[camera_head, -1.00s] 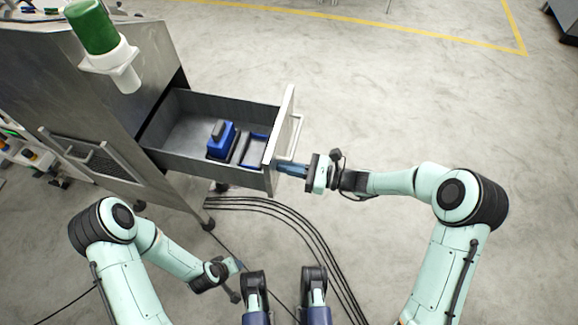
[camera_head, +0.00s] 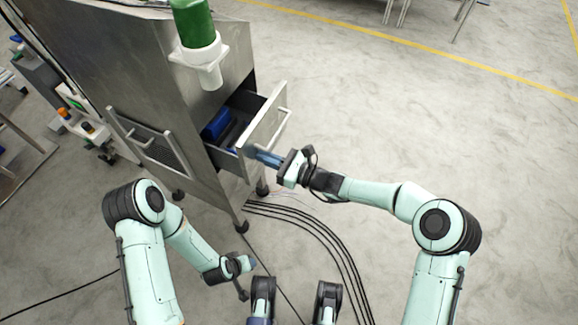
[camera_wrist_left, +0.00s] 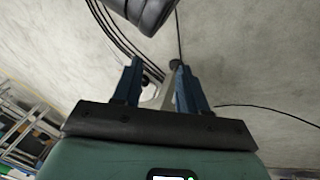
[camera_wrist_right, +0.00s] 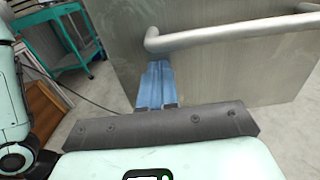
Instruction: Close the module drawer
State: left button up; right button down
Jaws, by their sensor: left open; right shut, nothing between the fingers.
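The module drawer (camera_head: 262,128) sticks out part way from the steel cabinet (camera_head: 150,85) in the head view. A blue module (camera_head: 216,124) lies inside it, partly hidden by the cabinet. The drawer front has a bar handle (camera_wrist_right: 215,35), seen close up in the right wrist view. My right gripper (camera_head: 254,154) is shut and empty, its fingertips at the lower part of the drawer front, below the handle; they seem to touch it. The blue fingers (camera_wrist_right: 155,84) show together in the right wrist view. My left gripper (camera_wrist_left: 155,80) is open and empty, low in front of the cabinet.
A green and white bottle-like part (camera_head: 197,35) is mounted on the cabinet above the drawer. Black cables (camera_head: 320,225) run over the floor. The floor to the right is clear.

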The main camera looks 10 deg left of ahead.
jog(key=b+x, duration=0.2)
jog(key=x, duration=0.7)
jog(key=shift+w+a+f+b, duration=0.1)
jog(key=shift+a+b, duration=0.2)
pick_arm(q)
jog(key=s+f+g, duration=0.2)
jog(key=s+f, duration=0.3)
jog(key=s, duration=0.1)
jog(key=shift+a, duration=0.3)
pick_arm(e)
jog(key=shift+a+r, duration=0.1)
jog(key=shift+r, duration=0.1)
pick_arm(q)
jog(key=shift+s+f, duration=0.1)
pick_arm(e)
jog(key=shift+r, duration=0.1)
jog(key=shift+d, duration=0.35)
pick_arm(q)
jog(key=w+d+r+t+p, duration=0.1)
jog(key=w+d+r+p, duration=0.1)
jog(key=r, duration=0.3)
jog(key=shift+w+d+r+t+p, duration=0.4)
jog(key=shift+w+p, duration=0.35)
jog(key=shift+w, duration=0.1)
pick_arm(e)
jog(key=v, duration=1.3)
jog(key=shift+d+f, duration=0.25)
jog(key=shift+d, duration=0.05)
